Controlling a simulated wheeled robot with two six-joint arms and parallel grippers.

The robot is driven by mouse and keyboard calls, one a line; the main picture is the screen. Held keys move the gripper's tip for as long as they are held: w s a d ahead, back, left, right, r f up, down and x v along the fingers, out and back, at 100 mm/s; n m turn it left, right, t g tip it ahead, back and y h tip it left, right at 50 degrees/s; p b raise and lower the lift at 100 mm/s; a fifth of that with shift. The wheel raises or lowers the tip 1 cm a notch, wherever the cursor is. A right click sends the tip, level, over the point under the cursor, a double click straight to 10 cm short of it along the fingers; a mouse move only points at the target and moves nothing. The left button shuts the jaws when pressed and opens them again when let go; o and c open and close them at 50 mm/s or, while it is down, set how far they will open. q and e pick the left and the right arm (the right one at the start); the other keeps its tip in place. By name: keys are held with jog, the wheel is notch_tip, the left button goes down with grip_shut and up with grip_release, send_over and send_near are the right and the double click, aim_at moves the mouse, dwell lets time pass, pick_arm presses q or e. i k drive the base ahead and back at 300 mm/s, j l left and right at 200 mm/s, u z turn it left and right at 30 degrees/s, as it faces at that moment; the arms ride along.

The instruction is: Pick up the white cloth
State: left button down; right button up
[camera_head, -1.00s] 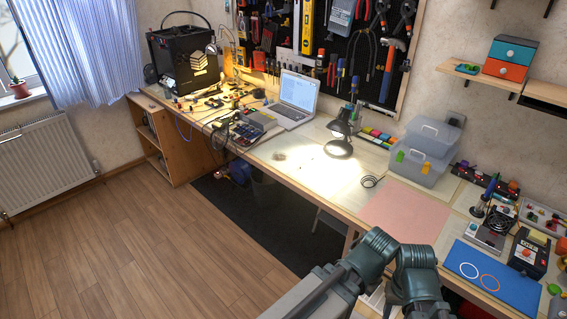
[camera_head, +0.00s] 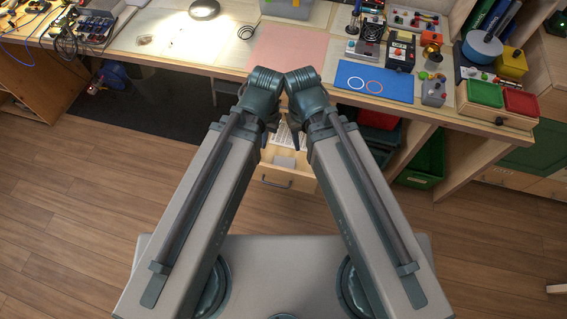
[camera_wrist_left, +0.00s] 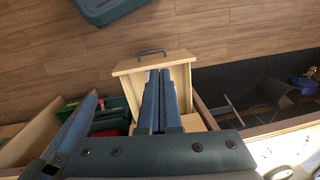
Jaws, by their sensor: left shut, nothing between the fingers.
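I cannot make out a white cloth for certain in any view. An open wooden drawer (camera_head: 290,183) under the table front holds a pale grey block-like thing (camera_head: 284,162) and a white printed sheet (camera_head: 283,136), partly hidden by my arms. The drawer (camera_wrist_left: 128,68) also shows in the left wrist view. My left gripper (camera_wrist_left: 161,76) is shut and empty, its fingers over the drawer. In the head view, both arms reach forward and their folded links largely hide the grippers. I cannot tell the state of my right gripper.
The workbench carries a pink mat (camera_head: 288,52), a blue mat (camera_head: 374,82), a lamp (camera_head: 204,9) and red and green trays (camera_head: 486,93). Right of the drawer is a green crate (camera_head: 424,160) under the bench. The wooden floor in front is clear.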

aim_at(289, 162)
jog(key=l+u, duration=0.25)
jog(key=l, duration=1.7)
jog(key=i, duration=0.35)
